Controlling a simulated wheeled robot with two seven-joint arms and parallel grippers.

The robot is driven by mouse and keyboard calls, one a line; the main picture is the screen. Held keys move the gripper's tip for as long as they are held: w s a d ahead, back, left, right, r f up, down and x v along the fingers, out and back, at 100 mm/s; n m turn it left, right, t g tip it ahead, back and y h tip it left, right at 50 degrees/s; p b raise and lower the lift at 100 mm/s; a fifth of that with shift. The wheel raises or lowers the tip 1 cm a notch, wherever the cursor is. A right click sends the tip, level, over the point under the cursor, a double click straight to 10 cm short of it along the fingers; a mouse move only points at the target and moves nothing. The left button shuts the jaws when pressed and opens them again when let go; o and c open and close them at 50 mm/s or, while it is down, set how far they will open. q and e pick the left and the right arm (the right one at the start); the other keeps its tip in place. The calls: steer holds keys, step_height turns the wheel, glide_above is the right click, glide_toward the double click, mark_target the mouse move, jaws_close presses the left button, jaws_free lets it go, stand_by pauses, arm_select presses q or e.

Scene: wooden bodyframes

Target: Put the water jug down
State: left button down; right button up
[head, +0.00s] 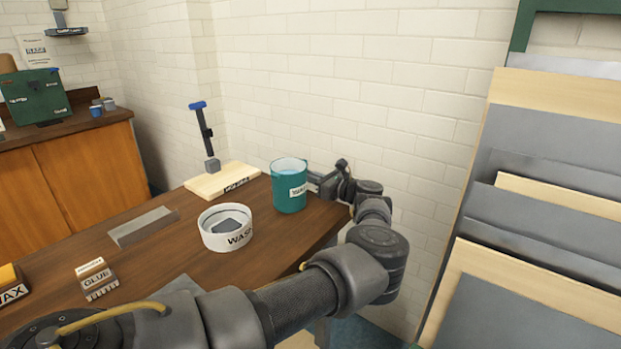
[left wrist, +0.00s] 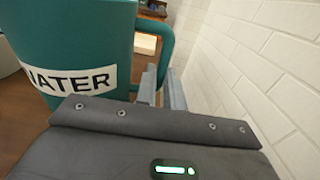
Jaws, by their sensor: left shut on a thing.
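The water jug (head: 288,190) is teal with a white label and stands upright at the right end of the wooden workbench (head: 180,262). I cannot tell whether its base touches the bench top. In the left wrist view the jug (left wrist: 85,35) fills the upper left, with its handle (left wrist: 166,45) on the right. My left gripper (head: 318,180) reaches the jug from the right side and is shut on the handle; its fingers (left wrist: 162,90) show at the handle's lower part. My right gripper is in neither view.
A white round tub marked WASH (head: 222,240) stands left of the jug. A wooden board (head: 215,182) with a blue-topped upright tool (head: 204,130) lies behind. A grey plate (head: 142,228) and a GLUE block (head: 96,277) lie further left. A panel rack (head: 545,200) stands right.

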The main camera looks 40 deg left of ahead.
arm_select(q)
steer(key=c, duration=1.5)
jaws_free()
steer(key=shift+f, duration=0.1)
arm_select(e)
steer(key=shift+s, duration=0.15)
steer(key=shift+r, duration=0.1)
